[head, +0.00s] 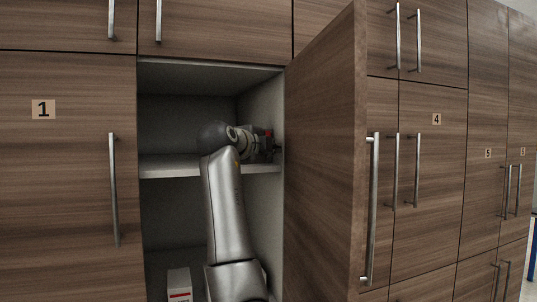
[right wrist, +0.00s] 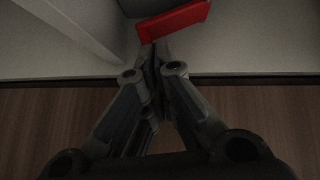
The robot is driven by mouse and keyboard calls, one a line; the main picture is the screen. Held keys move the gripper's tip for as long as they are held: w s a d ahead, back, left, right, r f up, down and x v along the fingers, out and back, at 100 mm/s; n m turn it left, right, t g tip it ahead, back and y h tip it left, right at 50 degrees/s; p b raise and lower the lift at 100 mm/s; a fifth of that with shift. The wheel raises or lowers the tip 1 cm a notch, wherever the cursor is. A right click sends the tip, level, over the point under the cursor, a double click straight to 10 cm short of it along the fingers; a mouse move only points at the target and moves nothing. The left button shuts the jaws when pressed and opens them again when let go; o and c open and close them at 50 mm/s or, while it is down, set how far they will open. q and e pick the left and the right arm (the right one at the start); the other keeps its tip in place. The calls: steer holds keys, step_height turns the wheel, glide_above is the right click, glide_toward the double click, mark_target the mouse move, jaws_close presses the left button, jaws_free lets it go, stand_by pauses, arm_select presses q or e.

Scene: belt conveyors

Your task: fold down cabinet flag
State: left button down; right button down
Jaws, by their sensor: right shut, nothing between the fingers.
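The red flag (right wrist: 175,20) lies at the top of the right wrist view, slanting up to the right, beside a pale cabinet wall. In the head view the right gripper (head: 276,151) is dark and partly hidden at that wall, just above the shelf. My left gripper is not in view.
The open cabinet door (head: 325,160) stands out to the right of my arm. The shelf (head: 165,167) crosses the cabinet below my wrist. A white box (head: 179,284) stands in the lower compartment. Closed door 1 (head: 60,190) is on the left.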

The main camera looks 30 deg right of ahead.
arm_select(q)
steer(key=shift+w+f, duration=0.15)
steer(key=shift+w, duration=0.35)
arm_select(e)
steer(key=shift+w+d+f+m, duration=0.15)
steer(key=shift+w+f, duration=0.25)
steer(key=shift+f, duration=0.15)
steer(key=shift+w+d+f+m, duration=0.1)
steer(key=shift+w+f+m, duration=0.05)
steer(key=shift+w+f, duration=0.3)
steer(key=shift+s+f, duration=0.1)
steer(key=shift+f, duration=0.1)
